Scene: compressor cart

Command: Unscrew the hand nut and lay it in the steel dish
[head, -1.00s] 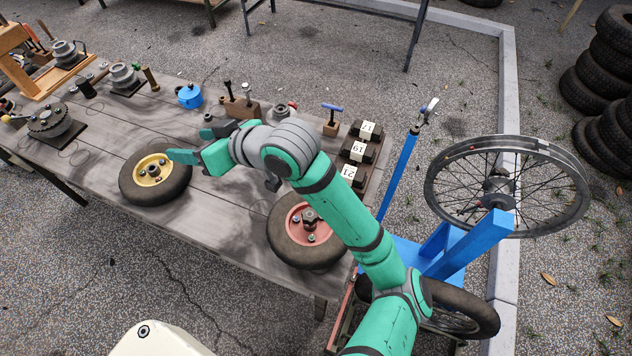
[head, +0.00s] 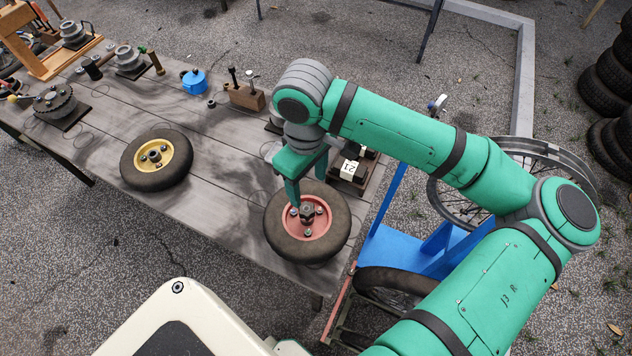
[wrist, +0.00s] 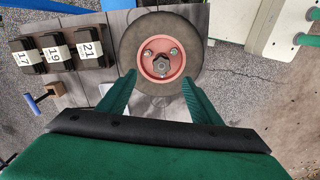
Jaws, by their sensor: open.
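The hand nut (head: 307,210) is a dark lobed knob at the centre of a wheel with a red hub (head: 322,222), lying flat at the near right of the bench. It also shows in the wrist view (wrist: 161,66), with smaller hex nuts around it. My gripper (head: 308,188) is open and empty, pointing down over the far side of this wheel. In the wrist view my fingers (wrist: 159,82) stand apart, with the nut between and just beyond their tips.
A second wheel with a yellow hub (head: 153,154) lies to the left on the bench (head: 215,200). Numbered dark blocks (wrist: 55,54) stand close by the red-hub wheel. A blue pot (head: 194,82) and a wooden block (head: 246,97) stand at the back. Bare planks lie between the wheels.

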